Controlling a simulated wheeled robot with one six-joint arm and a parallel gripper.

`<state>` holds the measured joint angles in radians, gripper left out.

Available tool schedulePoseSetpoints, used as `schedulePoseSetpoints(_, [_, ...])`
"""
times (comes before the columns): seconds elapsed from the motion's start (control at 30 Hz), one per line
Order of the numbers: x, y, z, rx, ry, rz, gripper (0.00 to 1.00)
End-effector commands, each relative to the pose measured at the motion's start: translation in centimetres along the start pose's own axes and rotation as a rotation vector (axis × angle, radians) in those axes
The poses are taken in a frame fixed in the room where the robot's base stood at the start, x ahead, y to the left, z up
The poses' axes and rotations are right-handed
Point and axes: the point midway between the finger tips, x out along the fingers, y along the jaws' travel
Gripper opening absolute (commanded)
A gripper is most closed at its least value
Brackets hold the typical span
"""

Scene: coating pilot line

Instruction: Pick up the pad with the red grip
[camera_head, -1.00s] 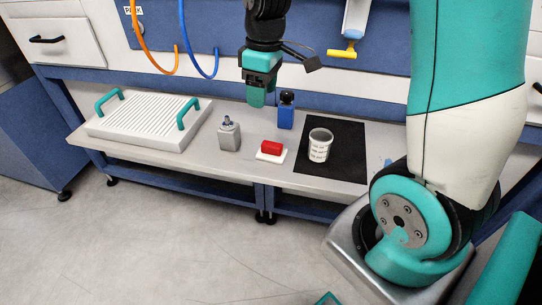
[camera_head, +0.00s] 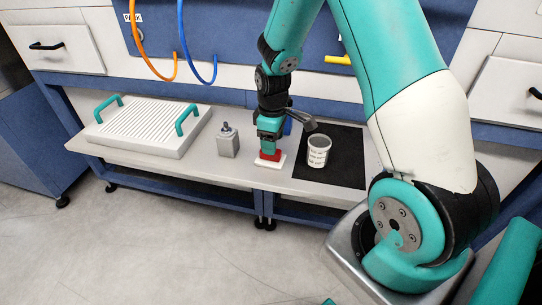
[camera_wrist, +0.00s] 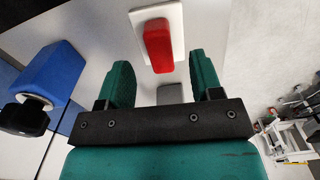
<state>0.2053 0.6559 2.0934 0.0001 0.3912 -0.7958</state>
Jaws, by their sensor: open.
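The pad is a flat white plate (camera_head: 266,166) with a red block grip (camera_head: 271,156) on top, lying on the bench shelf. In the wrist view the white plate (camera_wrist: 176,20) and red grip (camera_wrist: 158,44) show at the top centre. My gripper (camera_head: 269,147) points down right above the red grip and partly hides it in the head view. In the wrist view my gripper (camera_wrist: 162,70) is open and empty, with the near end of the red grip showing between its two teal fingertips. I cannot tell whether they touch it.
A white printed cup (camera_head: 318,150) stands to the right on a black mat (camera_head: 345,165). A ribbed white tray (camera_head: 150,128) with teal handles lies far left.

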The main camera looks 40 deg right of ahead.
Motion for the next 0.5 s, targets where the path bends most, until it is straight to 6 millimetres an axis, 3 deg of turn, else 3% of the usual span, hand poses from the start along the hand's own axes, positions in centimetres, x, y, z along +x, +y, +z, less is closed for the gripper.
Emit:
schedulePoseSetpoints(0.27, [3.9, 0.0, -0.5, 0.001, -0.003, -0.003, 0.60])
schedulePoseSetpoints(0.5, [4.5, 0.1, -0.6, 0.001, 0.000, 0.000, 0.60])
